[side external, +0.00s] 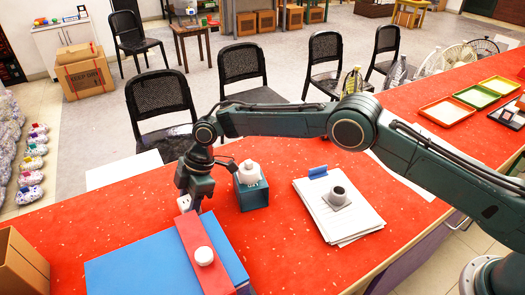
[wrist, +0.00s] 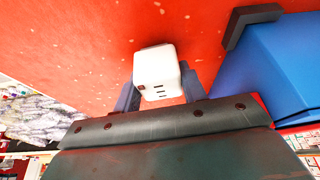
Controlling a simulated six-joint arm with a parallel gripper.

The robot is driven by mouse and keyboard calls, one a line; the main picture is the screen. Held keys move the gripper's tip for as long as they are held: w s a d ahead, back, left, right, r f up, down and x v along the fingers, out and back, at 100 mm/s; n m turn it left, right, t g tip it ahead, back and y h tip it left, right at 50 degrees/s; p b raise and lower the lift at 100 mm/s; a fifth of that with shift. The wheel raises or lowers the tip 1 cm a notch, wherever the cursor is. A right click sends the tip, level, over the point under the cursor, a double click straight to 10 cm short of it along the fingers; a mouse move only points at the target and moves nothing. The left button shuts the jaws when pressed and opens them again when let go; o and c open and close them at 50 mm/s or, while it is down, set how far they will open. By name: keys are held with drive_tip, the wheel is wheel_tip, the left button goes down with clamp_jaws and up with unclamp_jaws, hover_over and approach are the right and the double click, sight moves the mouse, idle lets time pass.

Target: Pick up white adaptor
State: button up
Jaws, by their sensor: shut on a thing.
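The white adaptor (wrist: 163,74) is a small rounded white block with dark slots on its face, in the middle of the wrist view. My gripper (wrist: 165,88) is shut on it, with a dark finger on either side. In the side external view, my gripper (side external: 188,203) points down at the left of the red table, and a bit of the white adaptor (side external: 183,203) shows at its fingers. I cannot tell whether the adaptor touches the table.
A blue box (side external: 140,262) with a red strip (side external: 192,240) and a white round item (side external: 204,256) lies close in front of my gripper. A teal box (side external: 251,194) holding a white bottle (side external: 249,170) stands to its right. Papers (side external: 340,222) lie farther right.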

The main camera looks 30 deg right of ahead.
sight(188, 201)
wheel_tip(188, 201, up, 10)
drive_tip(key=shift+f, duration=0.25)
idle(0.3)
drive_tip(key=shift+r, duration=0.2)
idle(0.4)
